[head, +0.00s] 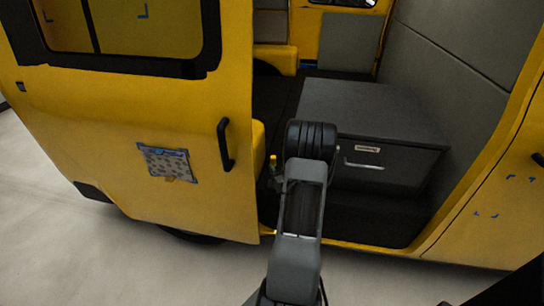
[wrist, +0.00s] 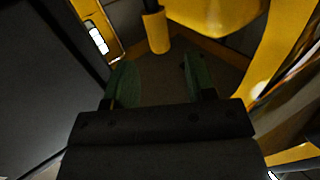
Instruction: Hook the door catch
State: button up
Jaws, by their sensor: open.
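The yellow van door (head: 190,130) stands at the left of the opening in the head view, with a black handle (head: 225,144) near its right edge. My arm reaches to the doorway in the head view, and its wrist hides most of my gripper there. In the wrist view my gripper (wrist: 156,68) is open, its two green fingers apart with nothing between them. A yellow post-like piece (wrist: 156,32) stands ahead of the gap, beyond the fingertips and not touching them. I cannot tell whether it is the door catch; no catch is clearly seen.
A dark grey cabinet (head: 365,110) with a silver handle stands inside, right of my wrist. A dark panel (wrist: 40,80) fills the left of the wrist view, and yellow bodywork (wrist: 285,60) is close on the right. Pale floor (head: 60,240) lies clear outside.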

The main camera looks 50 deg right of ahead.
jog(key=x, duration=0.8)
grip_shut()
dwell(0.5)
